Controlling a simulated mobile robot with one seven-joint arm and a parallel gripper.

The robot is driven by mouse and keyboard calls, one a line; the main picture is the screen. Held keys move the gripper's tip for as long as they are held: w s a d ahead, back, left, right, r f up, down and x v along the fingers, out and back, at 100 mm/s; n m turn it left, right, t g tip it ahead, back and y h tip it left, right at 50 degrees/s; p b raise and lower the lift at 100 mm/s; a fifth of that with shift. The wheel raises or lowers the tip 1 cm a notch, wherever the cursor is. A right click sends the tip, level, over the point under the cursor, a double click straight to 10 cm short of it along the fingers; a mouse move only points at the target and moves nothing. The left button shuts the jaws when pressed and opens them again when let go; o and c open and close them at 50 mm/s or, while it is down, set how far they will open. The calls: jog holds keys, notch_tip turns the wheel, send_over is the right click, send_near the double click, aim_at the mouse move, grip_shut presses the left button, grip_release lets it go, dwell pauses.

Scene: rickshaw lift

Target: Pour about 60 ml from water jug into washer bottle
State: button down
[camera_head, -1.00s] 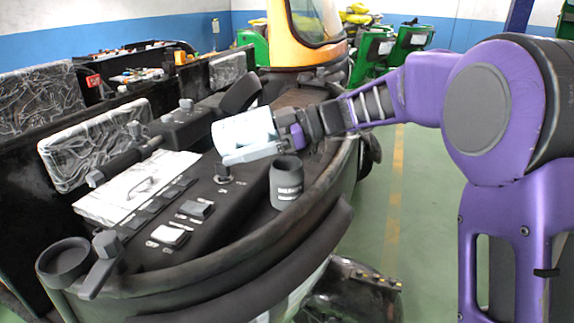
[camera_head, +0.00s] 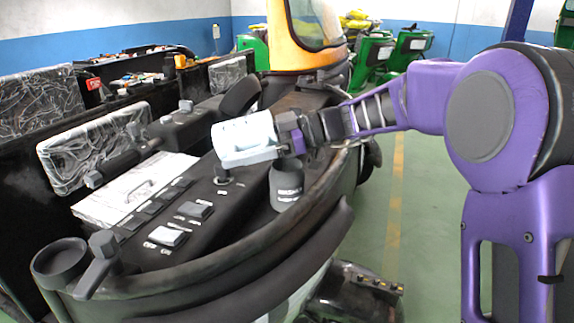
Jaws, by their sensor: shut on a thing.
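The water jug appears to be the pale, whitish-blue cylinder (camera_head: 240,141), lying nearly on its side in the air above the console. My gripper (camera_head: 279,136) is shut on it at its right end; the fingertips are hard to make out. A dark grey container with pale lettering (camera_head: 286,190), which looks like the washer bottle, stands upright on the console edge, just below and right of the jug. Its rim is partly hidden behind or under my gripper and jug. I cannot see any water or stream.
The dark console (camera_head: 150,258) holds switches, a white sheet (camera_head: 130,190) and an empty round holder (camera_head: 62,258) at lower left. A black curved rail (camera_head: 318,215) runs along its edge. Green machines stand at the back.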

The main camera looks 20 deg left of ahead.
jog(key=shift+d+f, duration=0.15)
dwell(0.5)
jog(key=r+p, duration=0.2)
jog(key=a+r+p, duration=0.1)
jog(key=shift+s+h+p, duration=0.25)
jog(key=shift+h+p, duration=0.05)
jog(key=shift+p, duration=0.1)
jog(key=shift+a+f+t+h+b, duration=0.15)
jog(key=shift+f+t+h+b, duration=0.25)
jog(key=shift+f+h, duration=0.2)
jog(key=shift+h, duration=0.3)
jog(key=shift+f+t+h, duration=0.4)
jog(key=shift+f+h, duration=0.2)
jog(key=shift+h, duration=0.1)
jog(key=shift+w+h+p, duration=0.1)
jog(key=shift+h+p, duration=0.25)
jog(key=shift+h, duration=0.15)
jog(key=shift+r+t, duration=0.1)
jog(key=shift+t, duration=0.2)
